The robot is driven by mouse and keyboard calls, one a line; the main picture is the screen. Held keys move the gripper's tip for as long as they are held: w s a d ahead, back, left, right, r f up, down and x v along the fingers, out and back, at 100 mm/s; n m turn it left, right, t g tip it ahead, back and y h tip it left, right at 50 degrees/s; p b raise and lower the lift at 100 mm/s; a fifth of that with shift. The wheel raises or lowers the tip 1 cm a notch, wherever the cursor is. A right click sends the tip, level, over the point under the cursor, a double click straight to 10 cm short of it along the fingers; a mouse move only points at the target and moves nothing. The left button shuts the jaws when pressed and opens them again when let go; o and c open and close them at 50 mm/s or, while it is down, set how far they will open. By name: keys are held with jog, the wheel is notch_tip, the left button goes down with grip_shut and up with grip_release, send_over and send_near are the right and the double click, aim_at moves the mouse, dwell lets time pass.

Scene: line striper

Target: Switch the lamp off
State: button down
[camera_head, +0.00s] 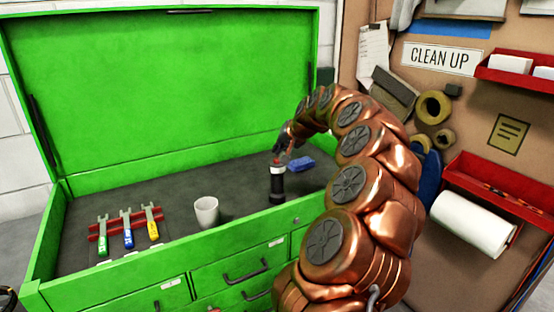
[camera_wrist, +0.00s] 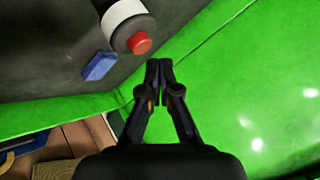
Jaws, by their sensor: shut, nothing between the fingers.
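The lamp (camera_head: 278,184) appears to be the black cylinder with a white band, standing upright on the dark floor of the green tool chest. In the wrist view the lamp (camera_wrist: 122,18) shows a red button (camera_wrist: 139,43) on its near end. I cannot tell whether it is lit. My gripper (camera_wrist: 159,66) is shut and empty. In the wrist view its fingertips are just right of and below the red button, seemingly apart from it. In the head view my gripper (camera_head: 281,150) is just above the lamp's top, small and partly merged with the red.
A blue block (camera_head: 301,163) lies behind the lamp to the right. A white cup (camera_head: 207,211) stands left of the lamp. Several wrenches sit in a red rack (camera_head: 122,220) farther left. The open green lid (camera_head: 165,85) rises behind. A pegboard wall (camera_head: 455,95) stands right.

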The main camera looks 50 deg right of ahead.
dwell(0.3)
jog(key=shift+r+p, duration=0.3)
jog(key=shift+r, duration=2.7)
